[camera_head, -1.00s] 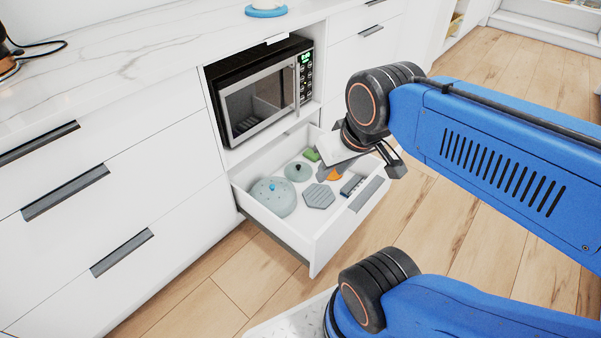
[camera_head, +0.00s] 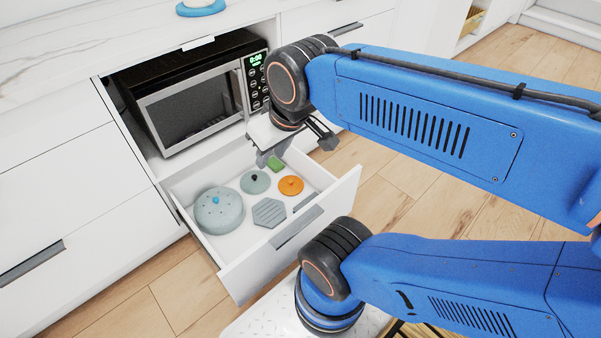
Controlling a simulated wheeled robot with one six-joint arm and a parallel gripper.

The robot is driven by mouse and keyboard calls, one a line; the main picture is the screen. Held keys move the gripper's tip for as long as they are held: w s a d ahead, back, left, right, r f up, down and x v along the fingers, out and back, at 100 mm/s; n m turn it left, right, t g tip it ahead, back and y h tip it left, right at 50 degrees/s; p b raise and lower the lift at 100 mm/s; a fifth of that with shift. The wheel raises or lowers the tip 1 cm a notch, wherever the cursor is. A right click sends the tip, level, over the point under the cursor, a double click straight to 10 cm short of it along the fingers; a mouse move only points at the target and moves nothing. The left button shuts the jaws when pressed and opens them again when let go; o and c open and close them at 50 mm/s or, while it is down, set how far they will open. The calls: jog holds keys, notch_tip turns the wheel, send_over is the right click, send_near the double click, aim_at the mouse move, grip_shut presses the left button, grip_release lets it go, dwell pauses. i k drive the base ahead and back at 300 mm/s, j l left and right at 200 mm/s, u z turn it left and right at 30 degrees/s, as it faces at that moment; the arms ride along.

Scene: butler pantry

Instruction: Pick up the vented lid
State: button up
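The lid that looks vented is a large round grey-blue lid (camera_head: 220,210) with small dark holes and a blue knob. It lies at the left end of the open drawer (camera_head: 262,265), knob up and fully in sight. My gripper (camera_head: 297,147) is above the drawer's far right part, apart from this lid. Its two fingers are spread with nothing seen between them.
The drawer also holds a small grey-green lid (camera_head: 255,182) with a black knob, an orange lid (camera_head: 290,185), a ribbed grey hexagonal piece (camera_head: 269,212) and a green item (camera_head: 275,163). A microwave (camera_head: 190,105) sits directly above the drawer. Wooden floor is clear at lower left.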

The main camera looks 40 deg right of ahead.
aim_at(290, 185)
jog(key=l, duration=2.15)
jog(key=l+u, duration=0.3)
jog(key=k+l+u, duration=0.3)
jog(key=l, duration=0.2)
jog(key=i+l, duration=0.05)
jog(key=i, duration=0.05)
